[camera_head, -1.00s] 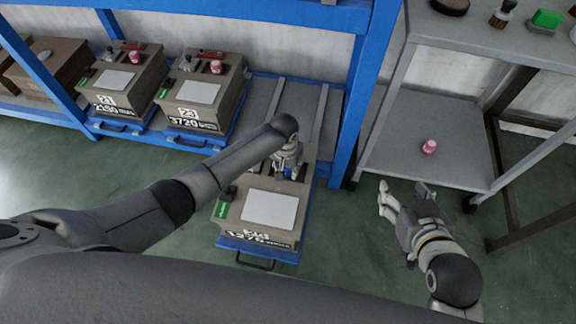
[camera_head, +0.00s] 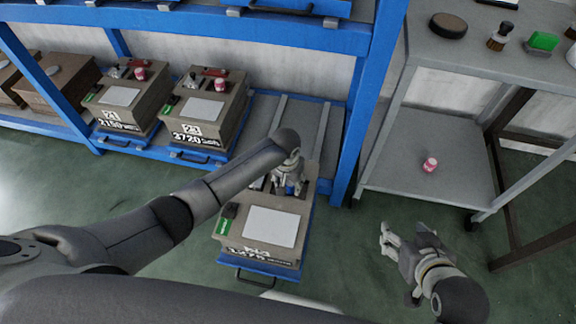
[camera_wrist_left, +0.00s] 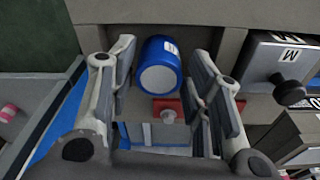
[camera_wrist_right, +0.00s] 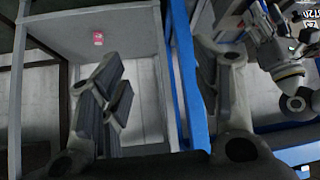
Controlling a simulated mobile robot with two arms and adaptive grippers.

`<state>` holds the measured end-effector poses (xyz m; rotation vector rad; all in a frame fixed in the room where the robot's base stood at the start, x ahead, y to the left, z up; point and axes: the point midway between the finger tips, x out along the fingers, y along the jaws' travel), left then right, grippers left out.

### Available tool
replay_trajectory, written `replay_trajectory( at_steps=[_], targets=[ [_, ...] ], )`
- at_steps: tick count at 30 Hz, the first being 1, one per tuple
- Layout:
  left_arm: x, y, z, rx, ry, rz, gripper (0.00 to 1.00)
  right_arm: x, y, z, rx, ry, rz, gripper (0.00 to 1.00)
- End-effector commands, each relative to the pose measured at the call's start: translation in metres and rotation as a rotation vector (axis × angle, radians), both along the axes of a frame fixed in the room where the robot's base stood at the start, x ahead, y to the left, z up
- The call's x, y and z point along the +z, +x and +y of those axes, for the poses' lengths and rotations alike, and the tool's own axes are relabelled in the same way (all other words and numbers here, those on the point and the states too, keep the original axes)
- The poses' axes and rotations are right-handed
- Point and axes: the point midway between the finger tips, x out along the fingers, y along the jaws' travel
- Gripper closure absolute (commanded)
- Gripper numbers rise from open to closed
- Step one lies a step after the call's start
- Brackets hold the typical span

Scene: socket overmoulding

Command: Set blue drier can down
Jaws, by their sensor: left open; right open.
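The blue drier can (camera_wrist_left: 160,68) has a pale round end and lies on the brown box, between the spread fingers of my left gripper (camera_wrist_left: 165,95) in the left wrist view. The fingers stand apart on both sides of it, with a gap showing at least on the right. In the head view my left gripper (camera_head: 288,182) is over the back of the box (camera_head: 265,250) and mostly hides the can. My right gripper (camera_head: 388,240) is open and empty, above the floor beside the grey cart; its fingers also show in the right wrist view (camera_wrist_right: 160,105).
The box sits on a blue tray (camera_head: 262,268) in front of the blue rack (camera_head: 365,120). Similar boxes (camera_head: 205,120) stand on the rack at left. The grey cart (camera_head: 400,180) at right holds a pink can (camera_head: 430,165) on its lower shelf. Green floor is open in front.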

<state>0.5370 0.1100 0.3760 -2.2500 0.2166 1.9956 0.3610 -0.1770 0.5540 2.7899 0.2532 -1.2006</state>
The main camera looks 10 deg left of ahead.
Motion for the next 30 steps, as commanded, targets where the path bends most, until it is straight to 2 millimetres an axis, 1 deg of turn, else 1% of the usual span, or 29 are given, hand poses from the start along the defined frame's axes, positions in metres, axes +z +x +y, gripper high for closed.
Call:
replay_trajectory(
  at_steps=[1, 9, 15, 18, 20, 21, 25, 30],
  targets=[
    [0.006, 0.0, 0.0, 0.0, 0.0, -0.001, 0.55, -0.002, -0.007, -0.003, -0.004, -0.009, 0.04, 0.42],
    [0.028, -0.003, 0.0, -0.001, -0.001, -0.001, 0.55, -0.022, -0.053, -0.018, -0.022, -0.058, 0.269, 0.42],
    [0.044, -0.005, 0.001, -0.001, -0.001, -0.002, 0.55, -0.03, -0.09, -0.029, -0.036, -0.092, 0.436, 0.42],
    [0.069, -0.007, 0.001, 0.0, -0.002, -0.004, 0.55, -0.019, -0.091, -0.029, -0.036, -0.093, 0.44, 0.42],
    [0.078, -0.008, 0.002, 0.0, -0.001, -0.003, 0.55, -0.015, -0.091, -0.029, -0.036, -0.093, 0.441, 0.42],
    [0.084, -0.009, 0.002, 0.0, -0.002, -0.003, 0.55, -0.018, -0.09, -0.029, -0.035, -0.092, 0.443, 0.42],
    [0.096, -0.011, 0.002, -0.001, -0.001, -0.001, 0.55, -0.022, -0.087, -0.028, -0.035, -0.093, 0.445, 0.42],
    [0.101, -0.012, 0.002, -0.001, -0.001, 0.0, 0.55, -0.025, -0.086, -0.028, -0.035, -0.094, 0.446, 0.42]
  ],
)
